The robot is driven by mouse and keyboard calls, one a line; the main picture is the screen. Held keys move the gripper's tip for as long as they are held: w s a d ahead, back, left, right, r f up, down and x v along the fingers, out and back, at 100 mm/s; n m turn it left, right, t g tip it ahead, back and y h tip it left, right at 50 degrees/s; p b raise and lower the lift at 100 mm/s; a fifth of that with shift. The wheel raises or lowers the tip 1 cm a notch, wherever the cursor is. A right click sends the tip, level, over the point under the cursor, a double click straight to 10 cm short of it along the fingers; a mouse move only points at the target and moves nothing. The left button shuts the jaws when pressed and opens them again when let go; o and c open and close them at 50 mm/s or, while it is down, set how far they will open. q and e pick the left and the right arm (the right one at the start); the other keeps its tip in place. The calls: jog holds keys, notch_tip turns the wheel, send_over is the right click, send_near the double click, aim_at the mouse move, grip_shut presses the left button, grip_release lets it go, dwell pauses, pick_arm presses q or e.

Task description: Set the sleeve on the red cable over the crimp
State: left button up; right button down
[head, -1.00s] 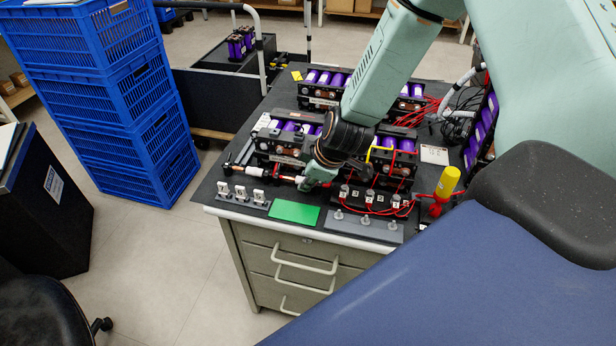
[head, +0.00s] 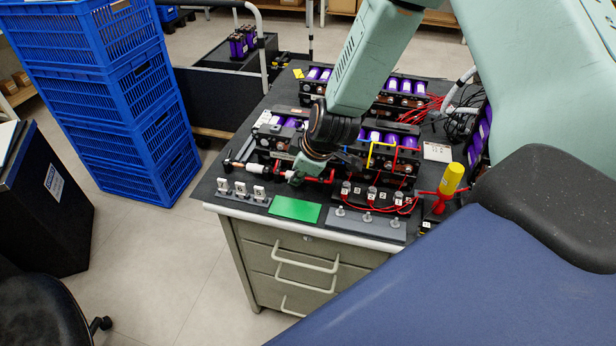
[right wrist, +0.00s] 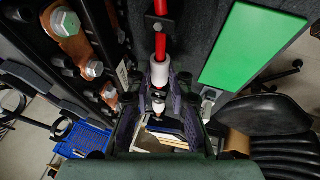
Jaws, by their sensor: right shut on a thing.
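The red cable (right wrist: 160,44) runs down the middle of the right wrist view through a dark holder. A white sleeve (right wrist: 159,73) surrounds it between the fingertips of my right gripper (right wrist: 170,84), which is shut on the sleeve. A shiny metal part, apparently the crimp (right wrist: 158,100), shows just below the sleeve; the fingers partly hide where they meet. In the head view my right gripper (head: 296,176) is low over the bench front, with red cable (head: 326,180) to its right. My left gripper is not in view.
A green pad (head: 295,209) and a grey plate with studs (head: 370,224) lie along the front edge. Purple battery modules (head: 376,147) stand close behind.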

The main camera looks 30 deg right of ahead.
jog(key=shift+w+a+b, duration=0.3)
jog(key=shift+w+a, duration=0.2)
jog(key=shift+w, duration=0.1)
jog(key=c, duration=1.2)
grip_release()
jog(key=shift+r, duration=0.1)
jog(key=shift+v, duration=5.9)
jog(key=shift+s, duration=0.15)
jog(key=shift+s, duration=0.1)
